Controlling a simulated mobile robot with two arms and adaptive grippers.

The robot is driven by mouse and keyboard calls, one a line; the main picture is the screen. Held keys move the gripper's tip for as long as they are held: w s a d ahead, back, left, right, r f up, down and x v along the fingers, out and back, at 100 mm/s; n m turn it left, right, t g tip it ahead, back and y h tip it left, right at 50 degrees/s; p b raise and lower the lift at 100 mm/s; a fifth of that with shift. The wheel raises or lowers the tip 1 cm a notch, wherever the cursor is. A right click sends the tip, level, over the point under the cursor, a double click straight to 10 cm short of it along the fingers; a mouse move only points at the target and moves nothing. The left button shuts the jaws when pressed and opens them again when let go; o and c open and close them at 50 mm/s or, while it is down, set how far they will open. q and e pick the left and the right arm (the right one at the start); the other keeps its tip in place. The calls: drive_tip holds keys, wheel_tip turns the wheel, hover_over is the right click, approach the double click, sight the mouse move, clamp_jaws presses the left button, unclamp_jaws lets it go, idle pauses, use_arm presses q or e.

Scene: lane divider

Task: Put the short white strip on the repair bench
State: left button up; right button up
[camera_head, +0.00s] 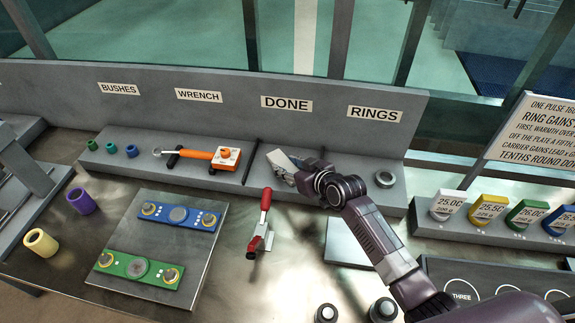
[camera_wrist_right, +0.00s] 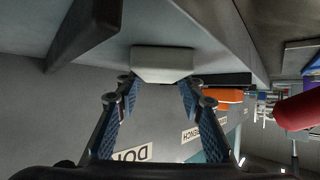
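The short white strip (camera_wrist_right: 162,62) is a small pale block at the fingertips in the right wrist view, on or just above the grey rack floor. My right gripper (camera_wrist_right: 160,85) has its two blue-padded fingers apart, with the tips at the block's near corners. I cannot tell whether they press on it. In the head view, my right gripper (camera_head: 284,166) is low in the DONE bay of the rack; a pale shape at its tips is hard to separate from the fingers. I cannot tell which surface is the repair bench. My left gripper is out of view.
The rack (camera_head: 330,92) has dark dividers beside the gripper. An orange wrench tool (camera_head: 205,157) lies in the bay to the left, a grey ring (camera_head: 385,178) to the right. A red-handled clamp (camera_head: 262,225) stands in front. A grey plate (camera_head: 165,240) carries blue and green strips.

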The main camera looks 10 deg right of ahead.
drive_tip(key=o, duration=0.4)
drive_tip(key=shift+o, duration=0.2)
drive_tip(key=shift+r, duration=0.15)
drive_tip(key=b+v, duration=0.1)
drive_tip(key=v, duration=1.1)
